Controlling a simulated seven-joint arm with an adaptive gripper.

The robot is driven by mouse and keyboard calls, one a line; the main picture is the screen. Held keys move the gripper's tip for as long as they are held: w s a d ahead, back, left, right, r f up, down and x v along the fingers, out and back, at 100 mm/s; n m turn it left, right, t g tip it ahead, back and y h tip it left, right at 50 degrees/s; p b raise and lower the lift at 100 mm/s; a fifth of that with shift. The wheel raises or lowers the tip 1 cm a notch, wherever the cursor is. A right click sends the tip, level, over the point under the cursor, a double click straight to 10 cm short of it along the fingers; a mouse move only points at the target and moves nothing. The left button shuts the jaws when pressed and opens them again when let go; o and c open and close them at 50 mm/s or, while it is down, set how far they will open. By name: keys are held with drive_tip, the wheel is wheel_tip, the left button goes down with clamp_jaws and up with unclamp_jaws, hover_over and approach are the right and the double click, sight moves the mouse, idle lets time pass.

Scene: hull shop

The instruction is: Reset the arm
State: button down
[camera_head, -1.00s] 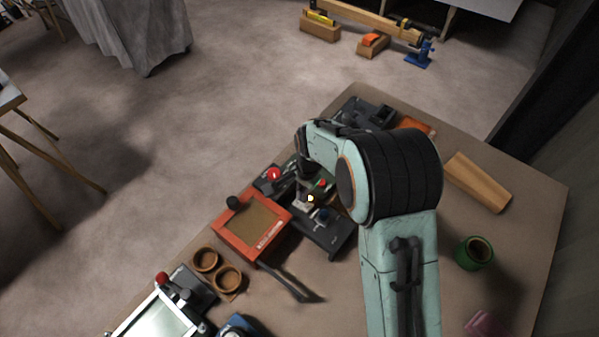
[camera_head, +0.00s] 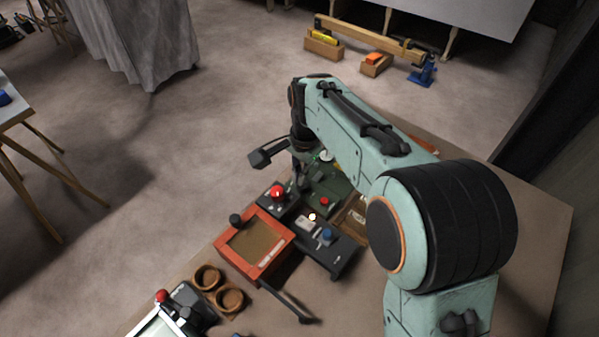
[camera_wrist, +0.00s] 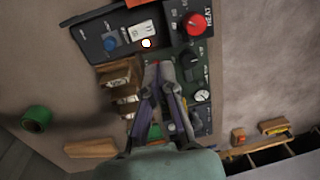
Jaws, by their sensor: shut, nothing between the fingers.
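My gripper (camera_head: 299,182) hangs from the bent pale green arm, over the far part of the brown table (camera_head: 470,300) in the head view. Its fingers are partly hidden there by dark equipment. In the wrist view my gripper (camera_wrist: 158,72) shows two grey fingers brought together with nothing between them. It is above the green panel (camera_wrist: 195,75) with a dial gauge. I cannot tell the exact height above the panel.
A red knob (camera_head: 277,193) stands close beside my gripper. A black panel (camera_head: 325,255) has a blue knob and a lit lamp. An orange-framed box (camera_head: 253,243) and wooden cups (camera_head: 207,278) lie nearer. A green mug (camera_wrist: 37,118) stands apart on the table.

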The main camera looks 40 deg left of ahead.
drive_tip(key=w+d+r+m+t, duration=0.2)
drive_tip(key=w+d+r, duration=0.5)
drive_tip(key=r, duration=0.1)
drive_tip(key=s+d+r+m+t, duration=0.1)
drive_tip(key=d+r+m, duration=0.3)
drive_tip(key=d, duration=1)
drive_tip(key=s+d+r, duration=0.1)
drive_tip(key=s+d, duration=0.6)
drive_tip(key=d, duration=0.3)
drive_tip(key=s+d+f+n+g, duration=0.1)
drive_tip(key=s+f+n, duration=0.2)
drive_tip(key=s, duration=0.4)
drive_tip(key=s+d+f+n+g, duration=0.1)
drive_tip(key=s+f+n+g, duration=0.1)
drive_tip(key=s+f+n, duration=0.2)
drive_tip(key=s, duration=0.3)
drive_tip(key=shift+d+f, duration=0.35)
drive_tip(key=shift+f, duration=0.05)
